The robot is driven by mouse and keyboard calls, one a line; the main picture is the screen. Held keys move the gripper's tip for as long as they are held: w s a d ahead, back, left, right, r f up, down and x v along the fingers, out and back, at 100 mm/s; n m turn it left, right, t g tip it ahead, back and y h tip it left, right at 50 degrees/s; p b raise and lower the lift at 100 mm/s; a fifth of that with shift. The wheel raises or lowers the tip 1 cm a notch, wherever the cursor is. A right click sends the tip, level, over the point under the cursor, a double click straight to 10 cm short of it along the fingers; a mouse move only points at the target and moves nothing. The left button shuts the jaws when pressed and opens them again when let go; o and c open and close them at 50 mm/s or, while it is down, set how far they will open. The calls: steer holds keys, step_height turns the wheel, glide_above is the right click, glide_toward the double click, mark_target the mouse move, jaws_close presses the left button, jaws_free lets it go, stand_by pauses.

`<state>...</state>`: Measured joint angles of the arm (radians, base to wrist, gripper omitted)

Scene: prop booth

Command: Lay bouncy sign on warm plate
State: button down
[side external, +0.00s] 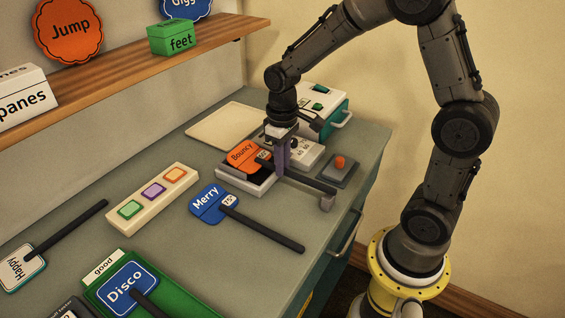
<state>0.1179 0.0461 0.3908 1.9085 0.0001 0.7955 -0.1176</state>
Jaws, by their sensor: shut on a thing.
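The bouncy sign (240,156) is an orange plaque lettered "Bouncy" with a small pale tag and a long dark handle (312,183). My gripper (283,166) points down and is shut on the sign near the handle's plaque end. The plaque is over a low white tray-like unit (247,186); I cannot tell whether it touches it. No thing is legibly marked as the warm plate. A bare cream board (222,126) lies behind, and a white unit with dark markings (305,152) is just right of my gripper.
The blue "Merry" sign (206,203) lies in front. A cream strip with three coloured buttons (154,191) is left of it. A grey box with a red button (340,164) is at right. A white-and-teal machine (322,103) stands behind. A green tray (103,285) holds the "Disco" sign.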

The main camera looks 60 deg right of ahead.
steer(key=shift+f, duration=0.4)
stand_by(1.0)
steer(key=c, duration=0.6)
jaws_free()
steer(key=shift+r, duration=0.15)
steer(key=shift+r, duration=3.9)
